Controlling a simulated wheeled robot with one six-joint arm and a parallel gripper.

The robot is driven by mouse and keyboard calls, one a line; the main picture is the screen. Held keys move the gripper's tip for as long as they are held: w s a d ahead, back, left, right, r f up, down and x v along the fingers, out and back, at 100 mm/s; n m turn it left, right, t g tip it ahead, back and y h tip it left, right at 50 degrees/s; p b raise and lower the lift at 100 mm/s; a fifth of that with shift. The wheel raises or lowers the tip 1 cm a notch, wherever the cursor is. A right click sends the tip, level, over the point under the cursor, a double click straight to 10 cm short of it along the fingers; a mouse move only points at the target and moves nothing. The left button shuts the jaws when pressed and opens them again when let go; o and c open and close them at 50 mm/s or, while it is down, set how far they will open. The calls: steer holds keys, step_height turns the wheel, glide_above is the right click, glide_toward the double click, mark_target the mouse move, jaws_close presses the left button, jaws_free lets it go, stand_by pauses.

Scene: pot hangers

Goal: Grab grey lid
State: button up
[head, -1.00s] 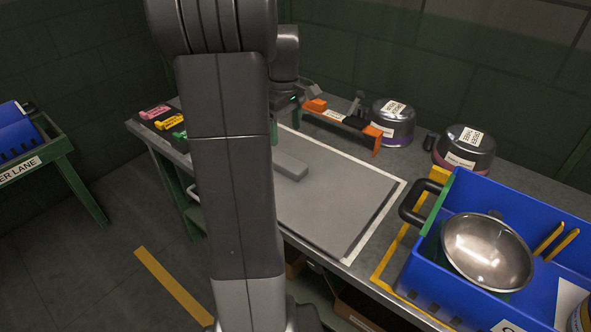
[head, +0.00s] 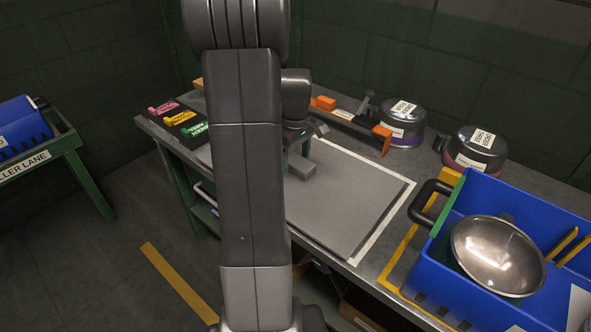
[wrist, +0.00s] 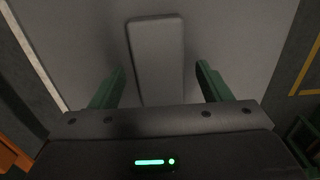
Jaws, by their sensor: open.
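Nothing is held. In the head view my gripper is mostly hidden behind my arm.
A blue crate (head: 415,280) with a shiny metal bowl-shaped piece (head: 497,257) stands at the right. Two lidded pots (head: 402,124) and an orange-ended rack (head: 384,140) stand at the back. Pink, yellow and green pieces (head: 180,118) lie at the left.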

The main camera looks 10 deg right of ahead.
steer(key=shift+r, duration=0.1)
steer(key=c, duration=1.4)
